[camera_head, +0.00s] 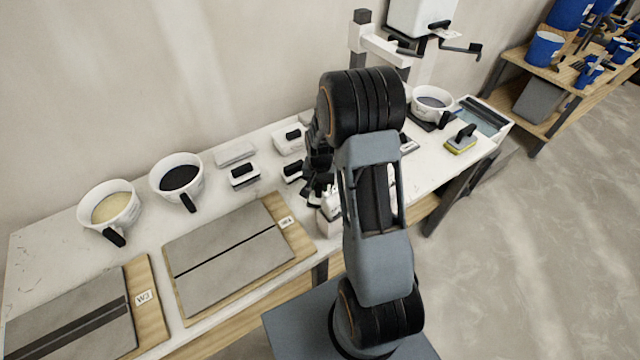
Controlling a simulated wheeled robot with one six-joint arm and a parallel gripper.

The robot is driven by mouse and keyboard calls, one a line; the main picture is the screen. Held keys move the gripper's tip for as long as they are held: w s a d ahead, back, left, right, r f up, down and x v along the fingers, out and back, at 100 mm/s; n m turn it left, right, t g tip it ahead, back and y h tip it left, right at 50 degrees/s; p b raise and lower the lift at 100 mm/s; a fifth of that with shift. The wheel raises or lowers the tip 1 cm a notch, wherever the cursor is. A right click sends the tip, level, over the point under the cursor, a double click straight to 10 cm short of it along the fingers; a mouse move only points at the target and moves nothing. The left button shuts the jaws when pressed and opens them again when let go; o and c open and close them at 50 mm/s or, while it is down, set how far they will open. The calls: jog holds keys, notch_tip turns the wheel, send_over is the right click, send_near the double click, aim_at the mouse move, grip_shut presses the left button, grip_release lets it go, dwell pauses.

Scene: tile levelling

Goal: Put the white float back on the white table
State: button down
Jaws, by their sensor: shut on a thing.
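The white table (222,217) runs along the wall with tools and buckets on it. My gripper (316,196) is low over the table's front edge, right of the W4 board, and partly hidden behind my arm. It is shut on a whitish thing (331,208), which I take for the white float; its shape is mostly hidden. I cannot tell whether it touches the table.
Two white buckets (109,205) (177,178) stand at the left. Tile boards marked W4 (225,255) and W3 (75,325) lie along the front. A yellow-edged tool (461,141) and a bowl (433,102) are at the right.

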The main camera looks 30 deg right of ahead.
jog(key=shift+f, duration=0.2)
jog(key=c, duration=0.9)
grip_release()
jog(key=shift+r, duration=0.15)
notch_tip(320, 180, up, 11)
jog(key=shift+r+b, duration=0.1)
jog(key=shift+b, duration=0.2)
jog(key=s+a+r+n+t, duration=0.1)
jog(key=s+a+r+n, duration=0.1)
jog(key=s, duration=0.3)
jog(key=s+a+r+n+t, duration=0.1)
jog(key=s+a+r+n, duration=0.2)
jog(key=s+a+r, duration=0.1)
jog(key=s+a+r+n+t, duration=0.1)
jog(key=s+a+r+n, duration=0.1)
jog(key=s, duration=0.4)
jog(key=shift+s+a+r+n+t, duration=0.2)
jog(key=shift+a+r, duration=0.1)
jog(key=shift+r, duration=0.25)
jog(key=shift+s+a+r+n+t, duration=0.1)
jog(key=shift+a+r+n+t, duration=0.15)
jog(key=shift+r, duration=0.3)
